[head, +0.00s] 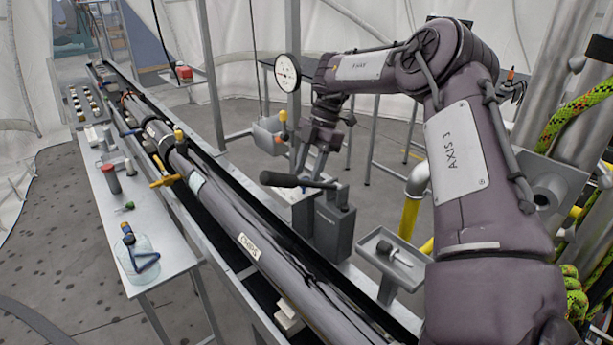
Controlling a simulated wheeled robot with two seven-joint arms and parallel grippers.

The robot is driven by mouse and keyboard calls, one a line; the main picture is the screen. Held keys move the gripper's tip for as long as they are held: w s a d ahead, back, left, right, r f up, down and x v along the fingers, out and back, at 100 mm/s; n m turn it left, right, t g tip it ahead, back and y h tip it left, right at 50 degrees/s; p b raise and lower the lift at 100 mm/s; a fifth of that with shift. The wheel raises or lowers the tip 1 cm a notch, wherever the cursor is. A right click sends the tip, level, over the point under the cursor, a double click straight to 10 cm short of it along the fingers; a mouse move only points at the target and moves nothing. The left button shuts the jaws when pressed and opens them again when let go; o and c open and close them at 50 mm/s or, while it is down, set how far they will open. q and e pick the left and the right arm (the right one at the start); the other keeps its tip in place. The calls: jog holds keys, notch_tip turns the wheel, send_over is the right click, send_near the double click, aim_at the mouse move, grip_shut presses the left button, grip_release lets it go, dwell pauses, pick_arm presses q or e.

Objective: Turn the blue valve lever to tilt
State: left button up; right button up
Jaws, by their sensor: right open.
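A smaller blue piece (125,132) lies farther up beside the long tube. I cannot tell which of these, if either, is the valve lever. My right gripper (311,172) is open and points down, just above and behind a black-handled lever (285,180) on a grey block (334,228). I see nothing between its fingers, and cannot tell whether it touches the lever. My left gripper is not in view.
A long grey tube (232,222) lies in a black trough across the middle. A yellow lever (166,181) sticks out from it. A small tray (374,243) with a screwdriver stands right of the block. A round gauge (287,72) stands behind. Green rope and pipes crowd the right edge.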

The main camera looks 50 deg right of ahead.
jog(key=shift+b+v, duration=0.4)
jog(key=shift+v, duration=2.3)
